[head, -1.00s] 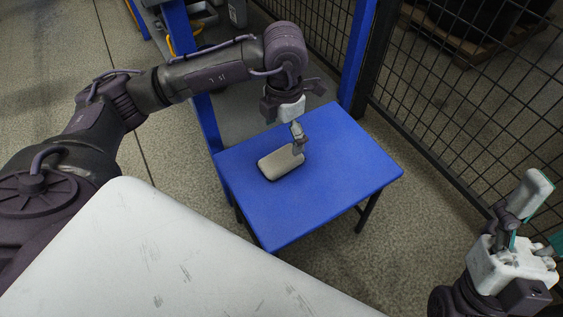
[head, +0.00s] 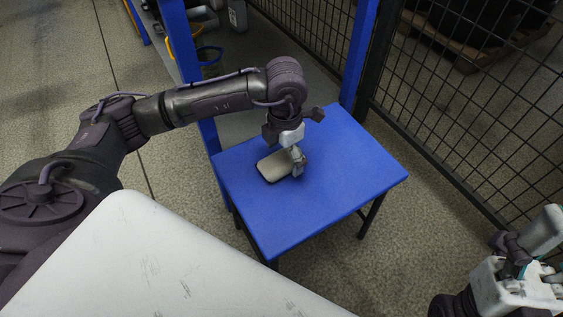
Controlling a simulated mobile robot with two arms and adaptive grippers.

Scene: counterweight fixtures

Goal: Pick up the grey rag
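The grey rag (head: 271,168) is a folded, beige-grey pad with rounded corners. It lies on the blue table (head: 337,187), toward the table's left side. My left gripper (head: 298,162) points down from above at the rag's right end. Its fingers overlap that end in the picture and hide part of it. The fingers are seen nearly edge-on, so I cannot tell whether they are open or closed on the cloth. My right gripper (head: 548,255) is at the lower right, away from the table, with its fingers apart and nothing seen between them; the frame edge cuts it.
The rest of the blue tabletop is clear. A black mesh fence (head: 455,110) with a blue post (head: 360,55) stands behind and to the right. Another blue post (head: 180,40) stands behind the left arm. Open concrete floor lies at the left.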

